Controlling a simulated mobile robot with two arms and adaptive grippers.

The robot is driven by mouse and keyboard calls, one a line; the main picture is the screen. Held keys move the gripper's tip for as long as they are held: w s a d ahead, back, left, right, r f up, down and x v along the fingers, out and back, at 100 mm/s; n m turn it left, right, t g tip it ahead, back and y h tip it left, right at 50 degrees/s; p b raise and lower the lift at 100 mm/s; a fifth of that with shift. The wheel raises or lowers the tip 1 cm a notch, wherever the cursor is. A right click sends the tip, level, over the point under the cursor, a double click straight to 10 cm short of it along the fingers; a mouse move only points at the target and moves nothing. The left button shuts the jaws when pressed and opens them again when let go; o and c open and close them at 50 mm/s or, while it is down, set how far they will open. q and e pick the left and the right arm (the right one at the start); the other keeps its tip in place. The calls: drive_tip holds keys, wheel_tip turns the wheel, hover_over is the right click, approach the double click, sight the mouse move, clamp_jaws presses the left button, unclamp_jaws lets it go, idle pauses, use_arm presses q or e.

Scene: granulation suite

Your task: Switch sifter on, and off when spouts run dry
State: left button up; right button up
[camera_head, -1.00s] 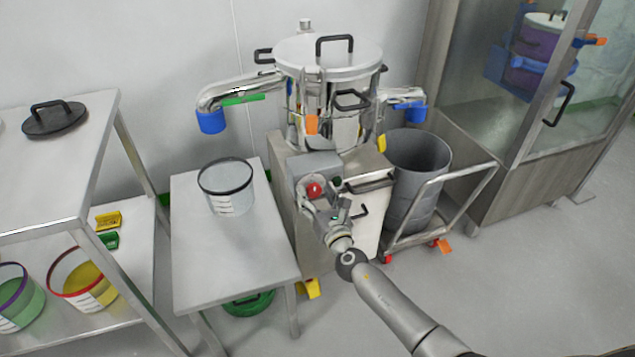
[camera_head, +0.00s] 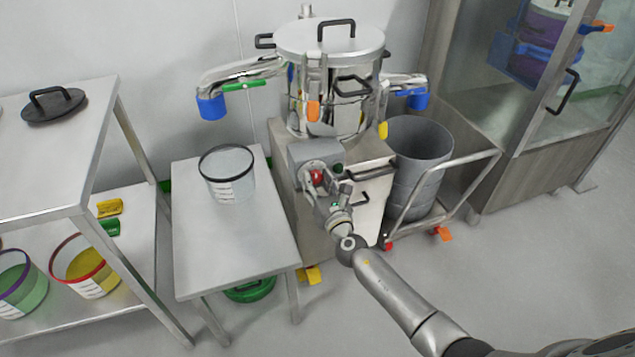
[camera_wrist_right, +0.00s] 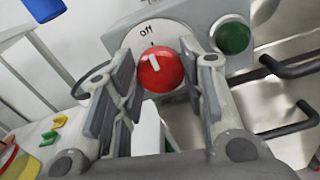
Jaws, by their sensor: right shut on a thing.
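The sifter (camera_head: 318,125) is a steel drum with a lid, standing on a cabinet. Its control box (camera_head: 302,153) carries a red knob (camera_head: 316,176) and a green button (camera_head: 338,169). My right gripper (camera_head: 319,181) is shut on the knob. In the right wrist view, the red knob (camera_wrist_right: 160,70) sits between the fingers; its white mark points up near the "off" label (camera_wrist_right: 147,31). The left spout (camera_head: 240,73) has a blue end above a clear container (camera_head: 228,188). The right spout's blue end (camera_head: 418,100) is above a grey bin (camera_head: 408,185). No flow shows. My left gripper is out of view.
The container stands on a steel table (camera_head: 240,250). A shelf table (camera_head: 60,150) at left holds a black lid (camera_head: 55,107) and buckets of green and yellow material. A wheeled cart frame (camera_head: 465,190) surrounds the bin. A glazed cabinet (camera_head: 520,150) stands at right.

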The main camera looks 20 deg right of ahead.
drive_tip(key=m+b, duration=0.1)
drive_tip(key=m, duration=0.2)
drive_tip(key=shift+b, duration=0.4)
drive_tip(key=m+b, duration=0.2)
drive_tip(key=m, duration=0.4)
drive_tip(key=shift+d+m, duration=0.1)
drive_tip(key=shift+m, duration=0.3)
drive_tip(key=m, duration=0.3)
drive_tip(key=shift+b, duration=0.3)
drive_tip(key=m, duration=0.2)
drive_tip(key=shift+m, duration=0.4)
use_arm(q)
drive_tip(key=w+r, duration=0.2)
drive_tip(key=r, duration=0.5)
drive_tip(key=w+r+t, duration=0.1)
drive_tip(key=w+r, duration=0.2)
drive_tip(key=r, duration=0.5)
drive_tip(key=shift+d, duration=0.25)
use_arm(e)
drive_tip(key=shift+m, duration=0.9)
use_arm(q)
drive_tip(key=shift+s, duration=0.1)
use_arm(e)
drive_tip(key=o, duration=1)
drive_tip(key=shift+d, duration=0.1)
drive_tip(key=shift+s+f, duration=0.1)
